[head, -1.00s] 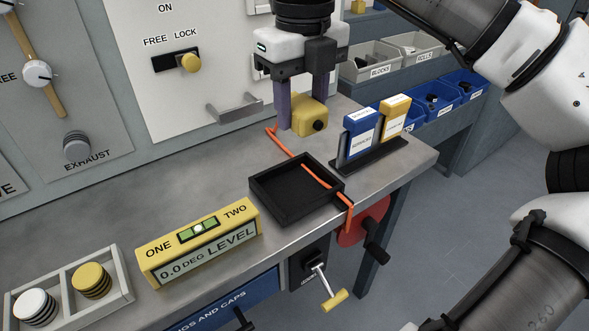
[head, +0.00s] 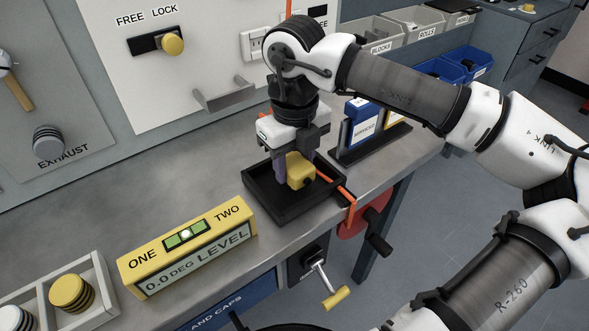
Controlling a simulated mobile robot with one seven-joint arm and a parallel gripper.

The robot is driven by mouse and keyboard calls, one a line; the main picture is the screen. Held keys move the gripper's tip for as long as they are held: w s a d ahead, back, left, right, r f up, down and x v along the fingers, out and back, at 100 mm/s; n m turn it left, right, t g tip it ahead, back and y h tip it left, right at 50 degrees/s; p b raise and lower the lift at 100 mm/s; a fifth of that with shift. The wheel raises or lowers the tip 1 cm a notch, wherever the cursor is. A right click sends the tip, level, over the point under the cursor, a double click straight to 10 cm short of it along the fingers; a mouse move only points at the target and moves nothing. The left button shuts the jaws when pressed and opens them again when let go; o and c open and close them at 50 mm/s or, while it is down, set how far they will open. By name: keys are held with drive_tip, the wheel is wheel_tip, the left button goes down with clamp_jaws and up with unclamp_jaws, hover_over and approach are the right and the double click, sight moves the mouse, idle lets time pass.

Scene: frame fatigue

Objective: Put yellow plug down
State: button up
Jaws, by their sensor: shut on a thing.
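I cannot tell whether the plug touches the tray floor. An orange cord (head: 333,180) runs beside my gripper and over the tray's right side to the bench edge.
A yellow level (head: 192,245) stands left of the tray. A dark rack (head: 375,147) with blue and yellow cards stands behind right. A grey handle (head: 224,96) sticks out from the wall panel. A red wheel (head: 362,224) with a crank hangs off the front edge.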

sight(295, 161)
drive_tip(key=shift+f, duration=1.15)
drive_tip(key=shift+f, duration=0.2)
drive_tip(key=o, duration=1.1)
drive_tip(key=shift+r, duration=0.1)
wheel_tip(295, 161, up, 12)
drive_tip(key=shift+r, duration=0.15)
